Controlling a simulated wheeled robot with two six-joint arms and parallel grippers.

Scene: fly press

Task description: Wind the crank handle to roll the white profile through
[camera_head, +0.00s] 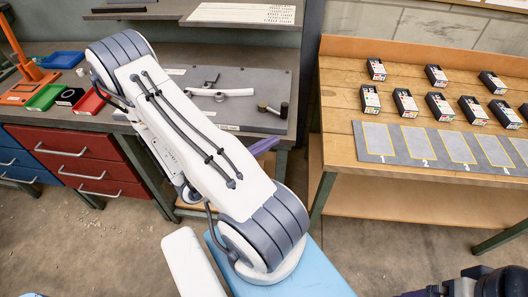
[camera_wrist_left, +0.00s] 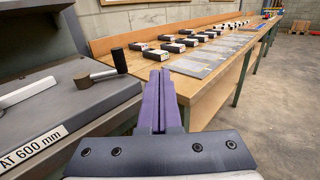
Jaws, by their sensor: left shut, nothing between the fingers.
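The crank handle (camera_head: 284,110) is a dark upright grip on a short arm with a brownish hub, on a grey plate at the bench's right end. It also shows in the left wrist view (camera_wrist_left: 118,60), with its hub left of it. A white curved piece (camera_head: 222,93), likely the profile, lies on the plate left of the crank. My left gripper (camera_head: 265,146) is shut and empty, its purple fingers (camera_wrist_left: 158,100) just right of the plate and apart from the crank. My right arm shows only at the bottom right corner; its fingers are barely visible.
A wooden table (camera_head: 340,95) on the right carries several small boxes and a grey numbered mat (camera_head: 370,150). My left arm covers much of the bench.

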